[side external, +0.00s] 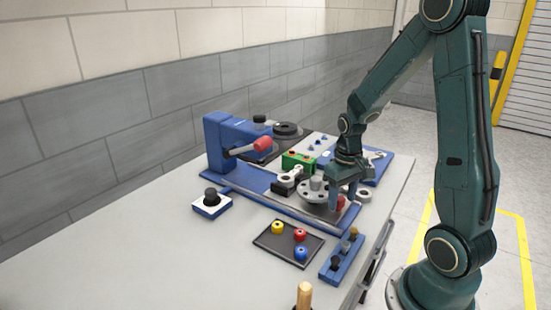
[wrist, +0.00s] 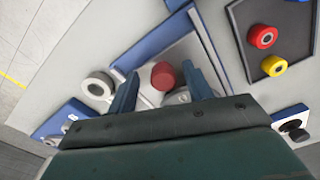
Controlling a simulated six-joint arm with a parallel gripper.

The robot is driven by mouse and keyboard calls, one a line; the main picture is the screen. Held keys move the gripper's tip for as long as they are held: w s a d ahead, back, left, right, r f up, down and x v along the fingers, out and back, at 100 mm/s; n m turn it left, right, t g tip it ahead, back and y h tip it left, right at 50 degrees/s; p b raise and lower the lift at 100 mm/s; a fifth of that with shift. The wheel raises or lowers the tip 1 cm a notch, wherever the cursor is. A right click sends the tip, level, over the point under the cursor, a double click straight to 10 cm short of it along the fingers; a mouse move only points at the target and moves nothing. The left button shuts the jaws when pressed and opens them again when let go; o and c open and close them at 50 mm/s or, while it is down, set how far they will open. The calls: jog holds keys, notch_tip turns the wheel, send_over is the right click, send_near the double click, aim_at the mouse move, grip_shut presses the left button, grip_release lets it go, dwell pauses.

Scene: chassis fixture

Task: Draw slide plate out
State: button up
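The grey slide plate (side external: 320,212) lies in the long blue base (side external: 255,200) of the press, with a round grey disc (side external: 312,192) on it. In the wrist view its pale surface (wrist: 187,52) shows between blue edges. A red knob (side external: 341,202) is at the plate's right end; it also shows in the wrist view (wrist: 163,75). My gripper (side external: 347,188) is low over this end. Its fingers (wrist: 162,82) are open, one on each side of the knob, with gaps visible. The disc is mostly hidden behind my gripper in the wrist view.
A white ring (side external: 363,195) lies close beside my gripper. A black tray (side external: 270,245) holds yellow, red and blue pieces. A blue peg block (side external: 340,262) stands at the table's front edge. The blue press (side external: 228,140) with a red-tipped lever stands at left. The table's left part is bare.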

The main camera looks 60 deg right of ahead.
jog(key=shift+w, duration=0.1)
jog(key=shift+r, duration=0.85)
notch_tip(320, 180, up, 12)
jog(key=shift+r, duration=0.1)
dwell(0.4)
jog(key=s+a+r+n+t, duration=0.2)
jog(key=s+a, duration=0.2)
jog(key=a, duration=0.4)
jog(key=s+a+r+n+t, duration=0.2)
jog(key=s+a+r+t, duration=0.1)
jog(key=a, duration=0.5)
jog(key=shift+s+n+t, duration=0.3)
jog(key=shift+s, duration=0.55)
